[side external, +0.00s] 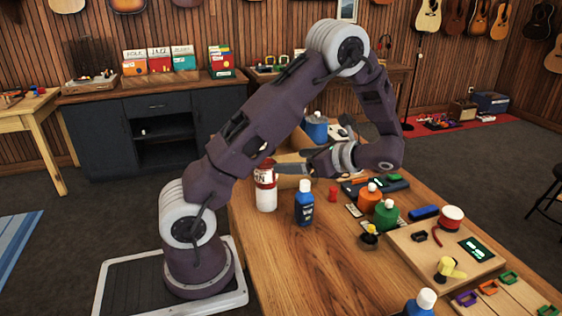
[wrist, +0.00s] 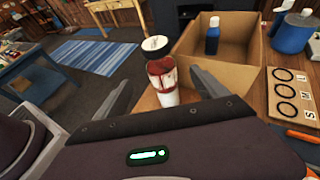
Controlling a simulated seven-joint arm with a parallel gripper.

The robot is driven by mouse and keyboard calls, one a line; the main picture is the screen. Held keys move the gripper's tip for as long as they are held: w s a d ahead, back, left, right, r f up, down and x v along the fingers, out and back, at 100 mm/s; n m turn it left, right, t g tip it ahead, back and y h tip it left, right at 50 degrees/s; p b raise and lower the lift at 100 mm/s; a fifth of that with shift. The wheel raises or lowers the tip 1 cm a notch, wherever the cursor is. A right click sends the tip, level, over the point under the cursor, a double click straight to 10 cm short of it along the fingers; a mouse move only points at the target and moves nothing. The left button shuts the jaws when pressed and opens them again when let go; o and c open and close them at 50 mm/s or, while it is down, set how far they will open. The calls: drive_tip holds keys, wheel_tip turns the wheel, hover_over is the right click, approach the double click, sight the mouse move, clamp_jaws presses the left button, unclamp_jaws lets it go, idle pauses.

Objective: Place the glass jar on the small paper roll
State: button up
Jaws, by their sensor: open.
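In the wrist view the jar (wrist: 160,72) stands between my spread fingers. Directly below it is a plain white cylinder (side external: 266,201), which looks like the small paper roll; it also shows in the wrist view (wrist: 168,99). The jar appears to rest on it, though the seam is hard to make out. My gripper (side external: 281,170) is open at the jar's height, its fingers (wrist: 162,79) on either side. I cannot tell whether either finger touches it.
A blue bottle (side external: 304,206) stands right of the jar. An open cardboard box (wrist: 188,48) holding a dark blue bottle (wrist: 212,36) is behind it. A blue jug (wrist: 291,33) and a ring board (wrist: 284,92) lie to the right. Bare table (side external: 290,262) lies in front.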

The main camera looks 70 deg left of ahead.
drive_tip(key=s+d+r+n+t+h, duration=0.3)
drive_tip(key=s+d+n+t, duration=0.1)
drive_tip(key=d, duration=0.4)
drive_tip(key=s+d+r+n+t+h, duration=0.3)
drive_tip(key=s+d+t+h, duration=0.1)
drive_tip(key=d, duration=0.4)
drive_tip(key=s+d+r+n+t+h, duration=0.3)
drive_tip(key=d+r+n+t+h, duration=0.1)
drive_tip(key=d, duration=0.4)
drive_tip(key=shift+s+d+n+t, duration=0.3)
drive_tip(key=shift+s+d+t, duration=0.05)
drive_tip(key=shift+s+t, duration=0.05)
